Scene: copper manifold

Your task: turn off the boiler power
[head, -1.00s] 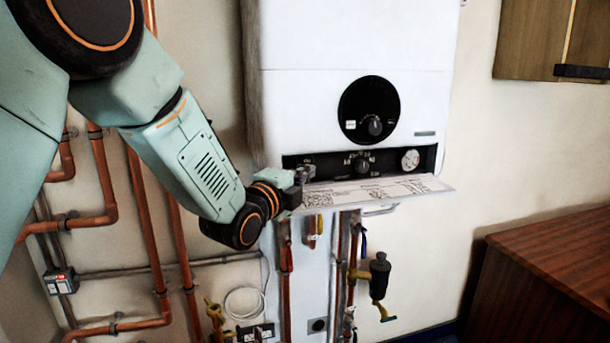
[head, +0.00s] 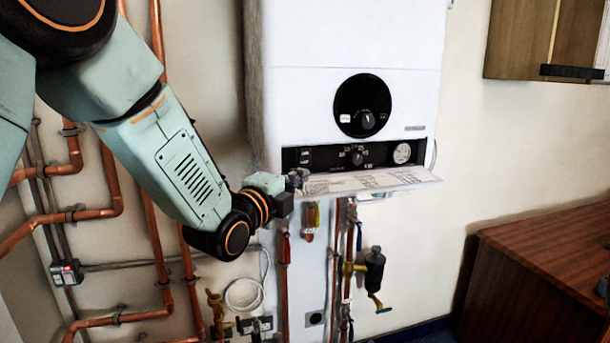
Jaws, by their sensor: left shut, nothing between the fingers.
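The white boiler (head: 350,45) hangs on the wall, with a round black dial (head: 363,105) on its front. Below the dial is a black control strip (head: 385,153) with a small switch (head: 306,156) at its left end, a knob (head: 358,158) in the middle and a round gauge (head: 402,153) at the right. A printed flap (head: 375,181) is folded down under the strip. My left gripper (head: 298,178) is shut and empty, at the flap's left end just below the switch. I cannot tell whether it touches the flap. My right gripper is not in view.
Copper pipes (head: 155,240) run along the wall at left. A wooden cabinet (head: 540,275) stands at lower right, and a wall cupboard (head: 515,40) is at upper right.

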